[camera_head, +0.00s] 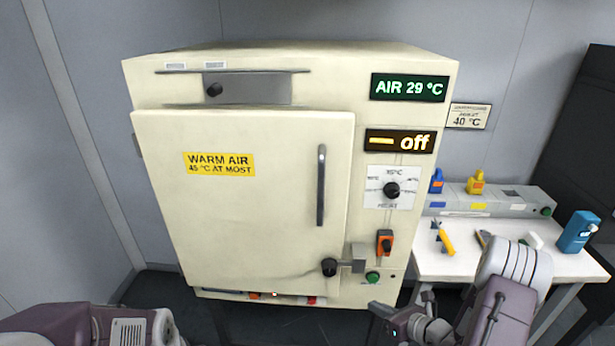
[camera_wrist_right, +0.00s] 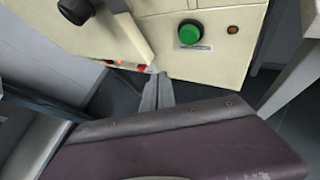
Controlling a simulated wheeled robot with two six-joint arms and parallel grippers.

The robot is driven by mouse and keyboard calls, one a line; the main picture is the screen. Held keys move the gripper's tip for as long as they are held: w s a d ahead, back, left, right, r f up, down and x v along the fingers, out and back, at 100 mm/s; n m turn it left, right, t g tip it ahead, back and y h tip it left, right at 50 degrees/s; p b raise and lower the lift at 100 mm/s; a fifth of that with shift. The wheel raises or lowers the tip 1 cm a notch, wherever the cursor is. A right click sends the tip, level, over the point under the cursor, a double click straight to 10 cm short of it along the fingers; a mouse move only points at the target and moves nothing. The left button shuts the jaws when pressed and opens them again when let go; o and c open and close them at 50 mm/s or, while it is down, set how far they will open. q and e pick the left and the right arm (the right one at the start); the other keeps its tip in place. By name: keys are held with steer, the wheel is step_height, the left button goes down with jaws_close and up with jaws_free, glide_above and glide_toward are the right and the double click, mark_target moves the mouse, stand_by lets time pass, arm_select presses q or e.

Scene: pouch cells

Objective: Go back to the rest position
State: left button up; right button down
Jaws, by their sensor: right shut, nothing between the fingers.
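My right gripper (camera_head: 376,307) is low in front of the cabinet's lower right part in the head view. Its fingers are together and hold nothing. In the right wrist view its grey fingertips (camera_wrist_right: 156,88) are close together, with the cabinet's lower edge and dark floor behind. My right arm comes in from the lower right. Part of my left arm shows at the lower left; its gripper is out of the picture. The cream warm-air cabinet (camera_head: 250,220) has its door closed. Its displays read "AIR 29 °C" and "off".
The cabinet has a door handle (camera_head: 321,186), a black latch knob (camera_head: 330,267), an orange switch (camera_head: 385,242) and a green button (camera_head: 373,278). A white table (camera_head: 440,268) at right holds tools, small bottles and a blue dispenser (camera_head: 577,232). My right arm is in front of this table.

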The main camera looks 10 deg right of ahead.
steer(key=s+a+r+n+g+y+p, duration=0.2)
steer(key=s+a+r+n+g, duration=0.25)
steer(key=a+n, duration=0.25)
steer(key=s+a+r+n+g+y+p, duration=0.1)
steer(key=s+a+r+n+g+p, duration=0.1)
steer(key=s+a+r+n+g, duration=0.4)
steer(key=s+n+g+h+p, duration=0.2)
steer(key=s+n+h, duration=0.3)
steer(key=n, duration=0.6)
steer(key=d+r+n+t+h, duration=0.1)
steer(key=n, duration=0.2)
steer(key=d+r+n+h+p, duration=0.1)
steer(key=r+n, duration=0.1)
steer(key=n, duration=0.1)
steer(key=r+n+t+h+p, duration=0.1)
steer(key=r+n, duration=0.1)
steer(key=n, duration=0.1)
steer(key=shift+w+d+t, duration=0.25)
steer(key=shift+d+t, duration=0.1)
steer(key=shift+d, duration=0.05)
